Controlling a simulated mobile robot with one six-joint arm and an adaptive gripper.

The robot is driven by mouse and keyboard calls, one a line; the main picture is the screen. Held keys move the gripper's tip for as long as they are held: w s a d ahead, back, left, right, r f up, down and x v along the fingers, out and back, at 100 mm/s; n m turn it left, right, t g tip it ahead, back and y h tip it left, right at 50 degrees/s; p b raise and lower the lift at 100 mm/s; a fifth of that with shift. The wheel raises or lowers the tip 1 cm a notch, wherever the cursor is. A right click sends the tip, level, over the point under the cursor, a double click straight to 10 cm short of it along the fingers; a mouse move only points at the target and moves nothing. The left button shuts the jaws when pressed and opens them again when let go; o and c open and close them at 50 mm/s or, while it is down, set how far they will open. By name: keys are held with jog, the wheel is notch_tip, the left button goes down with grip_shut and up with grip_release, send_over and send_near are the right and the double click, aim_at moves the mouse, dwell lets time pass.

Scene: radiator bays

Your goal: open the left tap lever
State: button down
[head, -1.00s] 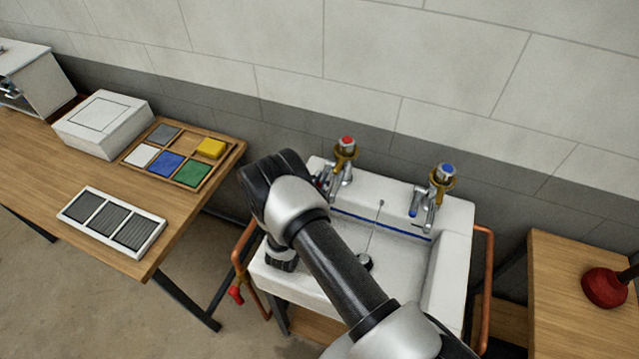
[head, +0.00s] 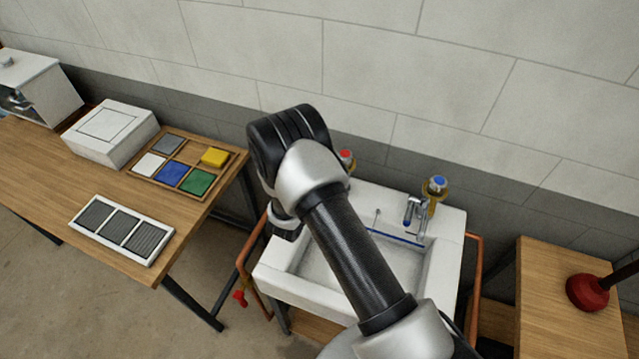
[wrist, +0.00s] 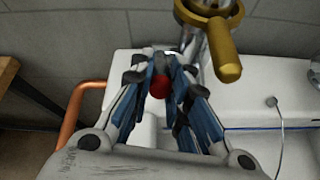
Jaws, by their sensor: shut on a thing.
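The left tap (head: 345,156) stands at the back left of the white sink. In the head view only its red cap and a bit of its body show beside my arm. In the wrist view its brass collar (wrist: 222,45) is close, to the right of my fingers. My gripper (wrist: 163,74) is shut on the left tap lever (wrist: 160,86), whose red tip shows between the fingertips. The rest of the lever is mostly hidden by the fingers. In the head view my arm hides the gripper's fingertips.
The right tap (head: 430,198) has a blue cap. The sink (head: 447,255) has copper pipes (head: 474,290) at its sides. A wooden bench (head: 60,165) at left carries a tile tray (head: 222,184), a white box (head: 110,132) and a grille (head: 122,230). A red plunger (head: 587,292) stands at right.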

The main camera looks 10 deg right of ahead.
jog(key=shift+w+d+r+g+y+p, duration=0.15)
jog(key=shift+w+r+g+y+p, duration=0.1)
jog(key=shift+r+g+y+p, duration=0.25)
jog(key=c, duration=1.8)
grip_release()
jog(key=v, duration=1.2)
jog(key=shift+w+r, duration=0.1)
